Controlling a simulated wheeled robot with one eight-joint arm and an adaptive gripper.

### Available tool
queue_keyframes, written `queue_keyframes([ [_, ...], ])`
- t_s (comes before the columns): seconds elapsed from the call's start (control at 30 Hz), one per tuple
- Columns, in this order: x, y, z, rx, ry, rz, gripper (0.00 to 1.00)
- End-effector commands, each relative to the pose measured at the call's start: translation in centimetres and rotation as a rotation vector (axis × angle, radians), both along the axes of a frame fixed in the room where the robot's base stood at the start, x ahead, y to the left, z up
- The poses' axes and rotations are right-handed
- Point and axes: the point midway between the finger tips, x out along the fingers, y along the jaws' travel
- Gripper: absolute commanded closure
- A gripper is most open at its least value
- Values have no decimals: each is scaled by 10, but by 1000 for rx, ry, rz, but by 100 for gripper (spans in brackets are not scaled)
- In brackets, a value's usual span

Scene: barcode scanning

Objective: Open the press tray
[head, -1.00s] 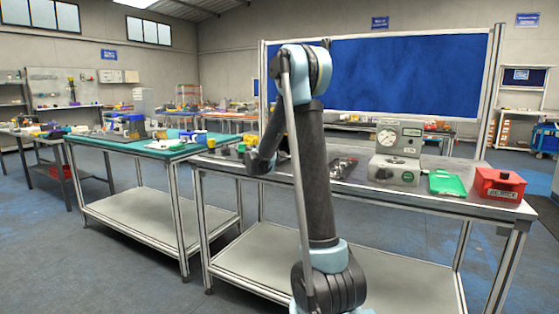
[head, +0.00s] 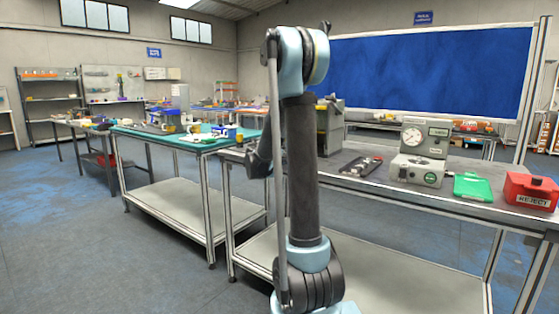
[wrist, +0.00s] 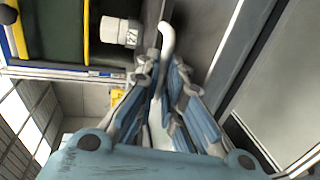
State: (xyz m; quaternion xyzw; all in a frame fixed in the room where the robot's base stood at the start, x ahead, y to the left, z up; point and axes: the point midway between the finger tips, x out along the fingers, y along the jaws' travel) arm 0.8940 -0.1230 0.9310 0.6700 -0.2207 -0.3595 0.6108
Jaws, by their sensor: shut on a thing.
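My gripper (wrist: 160,85) shows in the wrist view with its blue-grey fingers closed on a slim white curved piece (wrist: 167,38). This piece sticks out beyond the fingertips and bends at its end; I cannot tell what it belongs to. In the head view my arm hides the gripper. A grey press-like device with a round gauge (head: 420,168) stands on the right workbench. A grey boxy unit (head: 329,128) stands further left on that bench, partly behind my arm. I cannot make out a press tray for certain in either view.
A green case (head: 473,187) and a red REJECT bin (head: 530,190) sit at the bench's right end. A dark tray with small parts (head: 361,164) lies left of the gauge device. A green-topped bench (head: 180,138) stands left. The floor at front left is clear.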

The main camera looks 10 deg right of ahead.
Motion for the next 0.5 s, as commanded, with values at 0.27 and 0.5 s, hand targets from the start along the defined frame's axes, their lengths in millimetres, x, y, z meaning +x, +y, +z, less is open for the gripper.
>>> queue_keyframes([
  [0.27,-10,-8,-2,4,1,-19,100],
  [0.5,-10,-8,-2,4,1,-19,84],
])
